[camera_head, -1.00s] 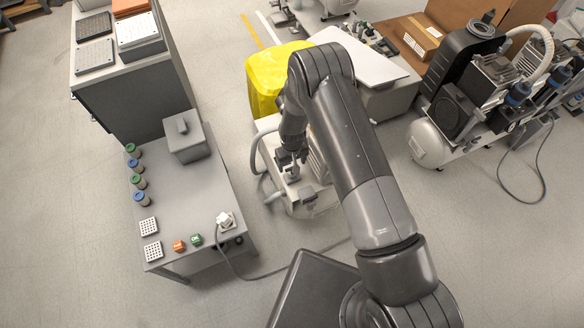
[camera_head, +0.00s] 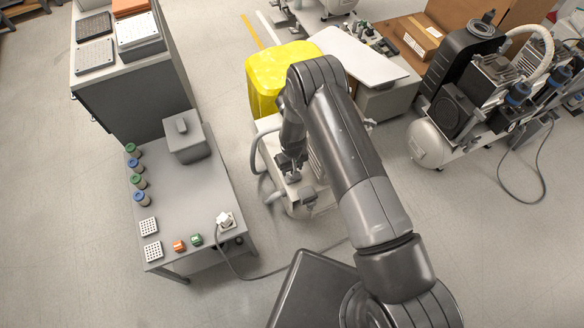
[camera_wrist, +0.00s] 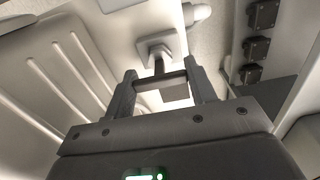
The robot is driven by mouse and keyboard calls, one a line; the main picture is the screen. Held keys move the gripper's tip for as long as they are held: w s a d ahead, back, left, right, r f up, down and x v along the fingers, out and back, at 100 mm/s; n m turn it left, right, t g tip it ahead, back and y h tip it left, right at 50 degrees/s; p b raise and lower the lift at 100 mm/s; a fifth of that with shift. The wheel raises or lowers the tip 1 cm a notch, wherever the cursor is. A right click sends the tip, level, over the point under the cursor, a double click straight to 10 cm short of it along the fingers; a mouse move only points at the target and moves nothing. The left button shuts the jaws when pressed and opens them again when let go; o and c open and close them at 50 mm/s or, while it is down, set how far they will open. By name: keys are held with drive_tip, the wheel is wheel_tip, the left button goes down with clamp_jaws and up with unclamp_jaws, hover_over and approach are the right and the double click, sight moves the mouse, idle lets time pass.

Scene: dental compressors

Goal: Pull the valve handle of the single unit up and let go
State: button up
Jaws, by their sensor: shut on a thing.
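The single unit (camera_head: 300,208) is a pale, low machine on the floor beside the grey table, partly covered by my arm. My gripper (camera_head: 292,174) points down over its top. The fingers are shut on the handle. In the head view the handle is hidden or too small to make out.
A grey table (camera_head: 190,225) with small jars, blocks and a box stands left. A yellow bin (camera_head: 266,82) and a white-topped cabinet (camera_head: 362,58) stand behind the unit. A larger compressor (camera_head: 432,140) stands right. A cable (camera_head: 262,276) crosses the floor.

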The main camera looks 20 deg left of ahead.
drive_tip(key=c, duration=0.8)
drive_tip(key=shift+r, duration=0.8)
drive_tip(key=o, duration=1.4)
wheel_tip(320, 180, up, 11)
drive_tip(key=shift+f, duration=0.1)
